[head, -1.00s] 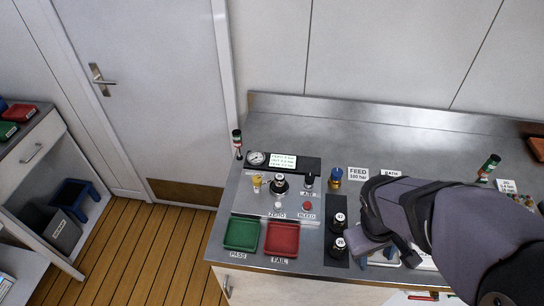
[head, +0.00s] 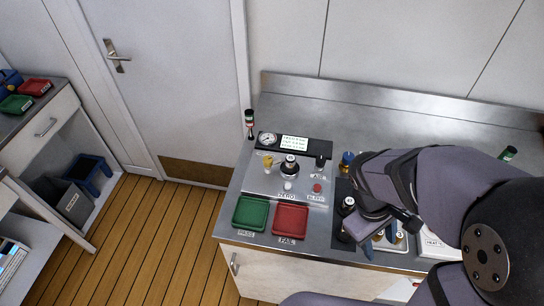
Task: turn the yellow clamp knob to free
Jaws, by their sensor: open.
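The yellow clamp knob (head: 267,161) stands at the upper left of the small metal panel (head: 262,186), left of a black-topped cylinder (head: 290,166). It is small here, and I cannot read its exact setting. My gripper (head: 378,238) is well to the right of the knob and nearer the bench's front edge, beside the dark strip with black knobs. It is open and apart from the yellow knob. My wrist hides part of the bench there, and the fingertips are only partly visible.
A gauge (head: 268,139) and display (head: 295,143) stand behind the panel. A red button (head: 317,188) is on its right. Green (head: 251,213) and red (head: 290,220) trays lie in front. A signal lamp (head: 250,122) stands at the back left. A blue-topped fitting (head: 347,158) is right of the panel.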

